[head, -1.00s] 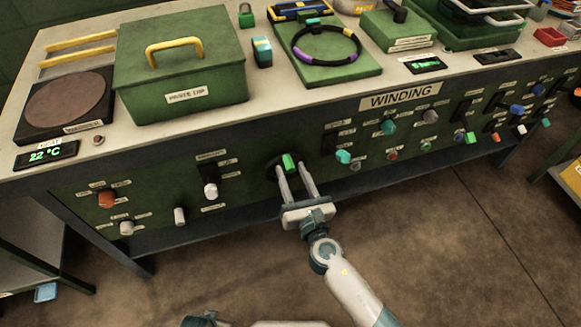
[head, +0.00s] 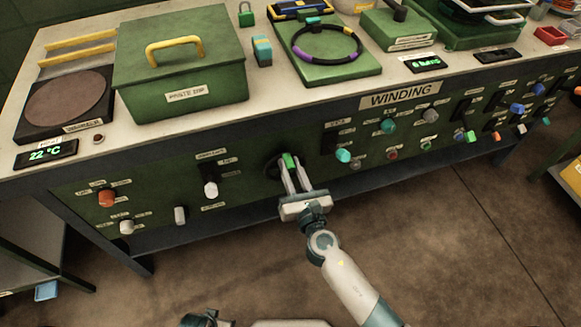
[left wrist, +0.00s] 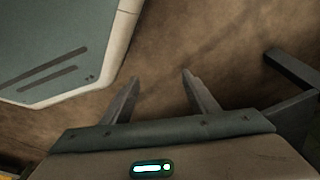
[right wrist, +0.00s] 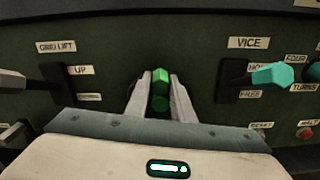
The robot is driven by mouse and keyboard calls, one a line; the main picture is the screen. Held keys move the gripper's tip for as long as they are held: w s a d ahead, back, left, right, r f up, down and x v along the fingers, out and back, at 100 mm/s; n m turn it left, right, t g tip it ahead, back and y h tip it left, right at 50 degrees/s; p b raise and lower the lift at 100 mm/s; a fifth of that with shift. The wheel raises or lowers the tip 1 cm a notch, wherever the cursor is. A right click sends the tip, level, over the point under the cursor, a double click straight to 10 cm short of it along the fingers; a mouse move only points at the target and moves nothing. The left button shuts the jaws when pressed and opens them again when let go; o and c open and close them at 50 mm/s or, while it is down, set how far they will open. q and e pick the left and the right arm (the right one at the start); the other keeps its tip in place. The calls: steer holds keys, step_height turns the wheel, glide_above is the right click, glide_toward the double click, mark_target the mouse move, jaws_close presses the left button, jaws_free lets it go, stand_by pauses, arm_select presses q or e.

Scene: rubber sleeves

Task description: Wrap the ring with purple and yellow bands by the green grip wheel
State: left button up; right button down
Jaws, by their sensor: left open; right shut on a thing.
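The ring (head: 325,43) with purple and yellow bands is a black hoop on a green block-like stand (head: 352,73) on the bench top. The green grip wheel (head: 289,160) is on the bench's front panel; its green grip also shows in the right wrist view (right wrist: 160,88). My right gripper (head: 290,167) is shut on the green grip, one finger on each side of it. My left gripper (left wrist: 158,82) is open and empty, pointing over the brown floor, away from the bench top.
Beside the wheel are a white lever (head: 211,189) and a turquoise vice lever (head: 343,156). Several coloured knobs line the panel to the right. A green lidded box (head: 195,100) stands on the bench at left. The floor in front is clear.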

mark_target(305, 161)
steer(key=shift+d, duration=0.15)
steer(key=shift+d+m, duration=0.1)
steer(key=shift+m, duration=0.3)
steer(key=shift+w+d+f+m+b, duration=0.2)
steer(key=shift+d+m+b, duration=0.3)
steer(key=shift+m, duration=0.4)
steer(key=m, duration=0.2)
steer(key=d+f+m+b, duration=0.1)
steer(key=m, duration=0.1)
steer(key=w+d+m+b, duration=0.1)
steer(key=m, duration=0.1)
steer(key=shift+d+f, duration=0.2)
steer(key=shift+d, duration=0.05)
steer(key=m, duration=0.1)
steer(key=f+m+b, duration=0.1)
steer(key=shift+d+m, duration=0.4)
arm_select(q)
step_height(305, 161, up, 13)
steer(key=w, duration=0.1)
steer(key=shift+d+b, duration=0.35)
steer(key=shift+d, duration=0.05)
arm_select(e)
steer(key=shift+w+d+f+m, duration=0.15)
steer(key=shift+f+m, duration=0.25)
steer(key=shift+m, duration=0.45)
steer(key=shift+d+f+m, duration=0.2)
steer(key=shift+f+m, duration=0.15)
steer(key=shift+m, duration=0.5)
arm_select(q)
steer(key=shift+w, duration=0.1)
